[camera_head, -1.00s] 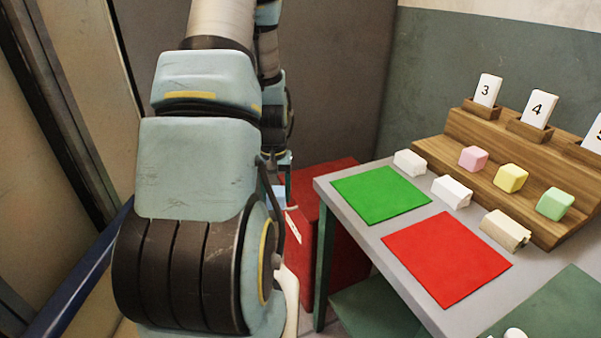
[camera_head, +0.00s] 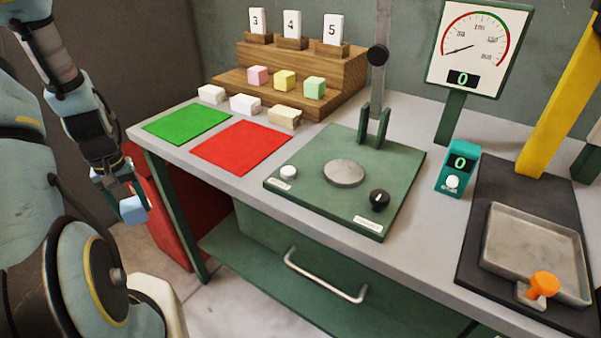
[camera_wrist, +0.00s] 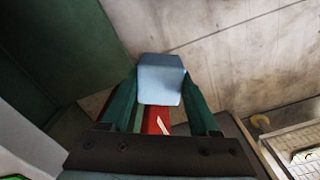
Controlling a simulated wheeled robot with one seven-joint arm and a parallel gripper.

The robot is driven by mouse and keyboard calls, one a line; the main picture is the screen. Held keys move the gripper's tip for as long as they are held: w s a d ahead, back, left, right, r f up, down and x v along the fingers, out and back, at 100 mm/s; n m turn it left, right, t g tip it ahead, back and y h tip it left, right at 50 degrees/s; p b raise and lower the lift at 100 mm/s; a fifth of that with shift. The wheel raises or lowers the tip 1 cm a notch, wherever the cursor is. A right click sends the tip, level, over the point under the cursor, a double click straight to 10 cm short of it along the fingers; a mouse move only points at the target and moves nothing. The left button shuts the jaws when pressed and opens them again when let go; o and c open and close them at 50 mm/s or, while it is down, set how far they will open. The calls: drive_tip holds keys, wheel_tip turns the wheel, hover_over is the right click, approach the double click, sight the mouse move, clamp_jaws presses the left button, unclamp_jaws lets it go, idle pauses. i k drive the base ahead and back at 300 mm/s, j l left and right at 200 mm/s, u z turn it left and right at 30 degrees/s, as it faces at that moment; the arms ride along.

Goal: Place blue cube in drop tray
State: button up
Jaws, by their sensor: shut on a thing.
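My gripper (camera_head: 125,200) is at the left in the head view, beyond the left end of the bench. It is shut on the blue cube (camera_head: 133,209), held in the air below the level of the benchtop. In the wrist view the blue cube (camera_wrist: 161,78) sits between the two green fingers of my gripper (camera_wrist: 160,100). A shallow metal tray (camera_head: 530,250) with an orange knob (camera_head: 543,285) lies on a dark base at the right end of the bench; whether it is the drop tray is not labelled.
The bench (camera_head: 235,187) carries a green mat (camera_head: 187,124), a red mat (camera_head: 241,147), white blocks, a wooden rack (camera_head: 330,70) with coloured cubes, and a green press base (camera_head: 330,205) with a lever. A dial (camera_head: 475,40) stands behind. A red box (camera_head: 165,215) stands by the bench's left end.

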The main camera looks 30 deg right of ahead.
sight(528, 252)
drive_tip(key=k+l, duration=0.3)
drive_tip(key=k, duration=0.2)
drive_tip(key=k+l, duration=0.3)
drive_tip(key=k, duration=0.2)
drive_tip(key=k+l, duration=0.3)
drive_tip(key=k, duration=0.2)
drive_tip(key=k+l, duration=0.3)
drive_tip(key=k, duration=0.2)
drive_tip(key=i, duration=0.45)
